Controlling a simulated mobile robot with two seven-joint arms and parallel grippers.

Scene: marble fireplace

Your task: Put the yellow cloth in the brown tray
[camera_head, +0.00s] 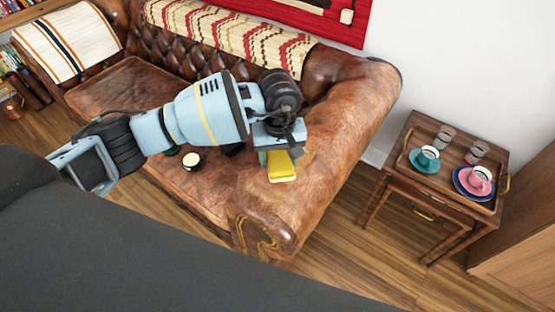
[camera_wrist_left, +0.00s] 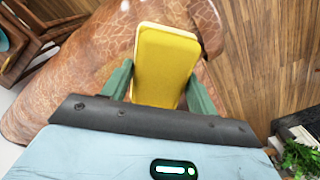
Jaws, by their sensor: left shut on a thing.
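The yellow cloth (camera_head: 281,168) is a small, folded, pad-like piece. My left gripper (camera_head: 277,158) is shut on it above the sofa's right arm in the head view. In the left wrist view the yellow cloth (camera_wrist_left: 165,62) stands out between the two green fingers of my left gripper (camera_wrist_left: 160,88). The brown tray (camera_head: 460,168) lies on the small wooden side table, right of the sofa and apart from the gripper. It holds a teal cup and saucer, a pink cup on a blue saucer and two clear glasses. My right gripper does not show.
The brown leather sofa (camera_head: 285,200) lies below my left arm, with a cream cup (camera_head: 191,161) and dark items on its seat. The side table (camera_head: 425,205) stands beyond bare wood floor. A wooden cabinet (camera_head: 520,240) is at the far right. Part of the tray's left side is clear.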

